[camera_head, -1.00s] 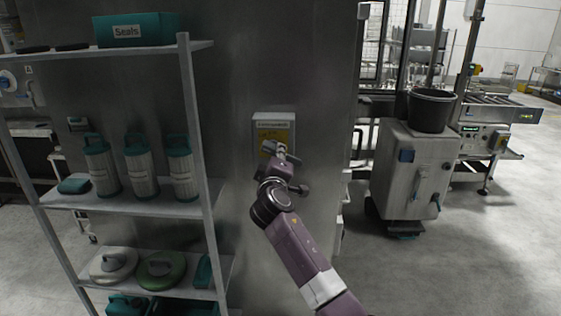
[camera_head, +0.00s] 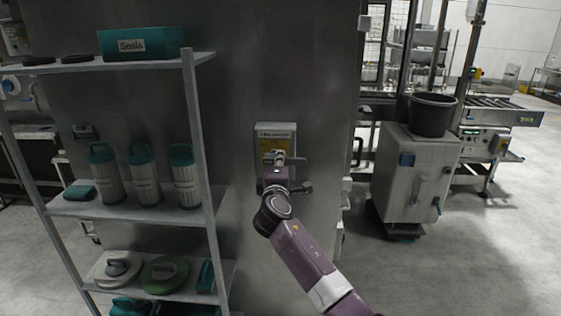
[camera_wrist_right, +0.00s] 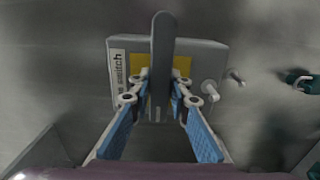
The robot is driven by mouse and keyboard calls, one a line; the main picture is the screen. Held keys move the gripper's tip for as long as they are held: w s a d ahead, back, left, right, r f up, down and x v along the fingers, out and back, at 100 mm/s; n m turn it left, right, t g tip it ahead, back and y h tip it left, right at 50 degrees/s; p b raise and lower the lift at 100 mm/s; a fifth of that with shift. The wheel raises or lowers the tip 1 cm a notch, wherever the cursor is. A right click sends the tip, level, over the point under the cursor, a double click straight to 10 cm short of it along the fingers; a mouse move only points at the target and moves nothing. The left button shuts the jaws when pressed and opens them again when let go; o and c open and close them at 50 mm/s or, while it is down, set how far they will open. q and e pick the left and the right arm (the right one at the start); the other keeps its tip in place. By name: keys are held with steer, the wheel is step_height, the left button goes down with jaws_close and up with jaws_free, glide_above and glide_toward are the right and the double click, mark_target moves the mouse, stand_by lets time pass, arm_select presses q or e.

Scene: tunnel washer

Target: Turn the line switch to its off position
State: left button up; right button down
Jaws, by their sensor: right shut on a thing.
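My right gripper (camera_wrist_right: 162,90) is shut on this handle, one blue-padded finger on each side. In the head view the right gripper (camera_head: 276,166) covers the box's lower part. My left gripper is not in view.
A shelf rack (camera_head: 200,150) with teal-capped canisters and a Seals box (camera_head: 140,42) stands left of my right arm. A grey cabinet (camera_head: 415,175) with a black bucket (camera_head: 432,114) stands to the right. The floor at right is open.

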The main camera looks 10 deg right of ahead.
steer(key=shift+f, duration=0.1)
steer(key=c, duration=1.8)
jaws_free()
steer(key=shift+s, duration=0.15)
steer(key=v, duration=1.1)
steer(key=shift+s+a, duration=0.2)
steer(key=shift+s, duration=0.15)
